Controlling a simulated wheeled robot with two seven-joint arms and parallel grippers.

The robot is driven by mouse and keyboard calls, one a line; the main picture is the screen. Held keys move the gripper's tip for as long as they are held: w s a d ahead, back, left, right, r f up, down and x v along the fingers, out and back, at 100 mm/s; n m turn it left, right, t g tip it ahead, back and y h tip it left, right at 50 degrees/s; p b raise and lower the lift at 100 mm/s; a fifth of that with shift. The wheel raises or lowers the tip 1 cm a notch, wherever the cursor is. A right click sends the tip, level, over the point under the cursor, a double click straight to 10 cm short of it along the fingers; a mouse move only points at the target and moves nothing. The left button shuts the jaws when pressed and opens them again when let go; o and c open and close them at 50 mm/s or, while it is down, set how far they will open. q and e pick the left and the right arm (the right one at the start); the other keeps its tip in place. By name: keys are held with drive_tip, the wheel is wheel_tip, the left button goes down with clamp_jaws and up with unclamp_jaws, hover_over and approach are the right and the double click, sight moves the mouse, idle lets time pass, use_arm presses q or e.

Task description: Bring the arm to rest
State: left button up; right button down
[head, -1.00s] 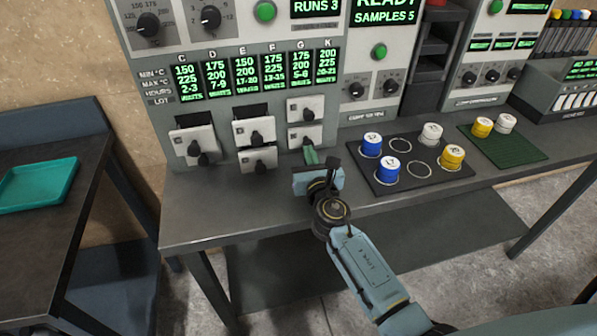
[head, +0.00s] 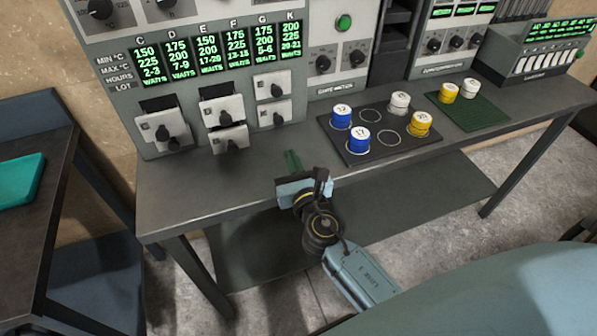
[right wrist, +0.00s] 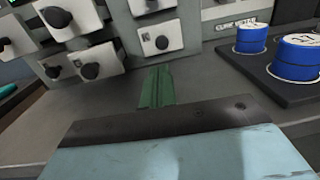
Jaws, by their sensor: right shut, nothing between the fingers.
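My right gripper (head: 292,161) is in the head view, above the front part of the grey bench (head: 210,188), with the press drawers behind it. Its green fingers are shut together with nothing between them. In the right wrist view the fingers (right wrist: 157,86) point toward the panel and stand apart from the drawers. My right arm comes in from the lower right. My left gripper is not in view.
Small drawers with black knobs (head: 277,113) line the panel. A dark rack (head: 369,142) holds blue, white and yellow pucks right of the gripper. A green mat (head: 478,112) holds more. A teal tray (head: 18,182) is at left. The bench's left front is clear.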

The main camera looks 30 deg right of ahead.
drive_tip(key=shift+s+a, duration=0.2)
drive_tip(key=shift+s, duration=0.8)
drive_tip(key=shift+s+a, duration=0.15)
drive_tip(key=shift+s, duration=0.8)
drive_tip(key=s+d+f+m+g+h, duration=0.35)
drive_tip(key=s+d+m+g, duration=0.45)
drive_tip(key=m, duration=1.2)
drive_tip(key=s+a+f+m+g+y, duration=0.2)
drive_tip(key=s+a+m+g+y, duration=0.15)
drive_tip(key=s+m, duration=0.35)
drive_tip(key=s+a+f+m+g+y, duration=0.25)
drive_tip(key=s+a+m, duration=0.2)
drive_tip(key=s, duration=0.35)
wheel_tip(320, 180, down, 25)
drive_tip(key=s+g, duration=0.2)
drive_tip(key=s+d+f, duration=0.2)
drive_tip(key=s+f, duration=0.5)
drive_tip(key=s, duration=0.1)
drive_tip(key=s+d+f+g, duration=0.1)
drive_tip(key=s+f, duration=0.6)
drive_tip(key=s, duration=0.1)
drive_tip(key=shift+d+y, duration=0.35)
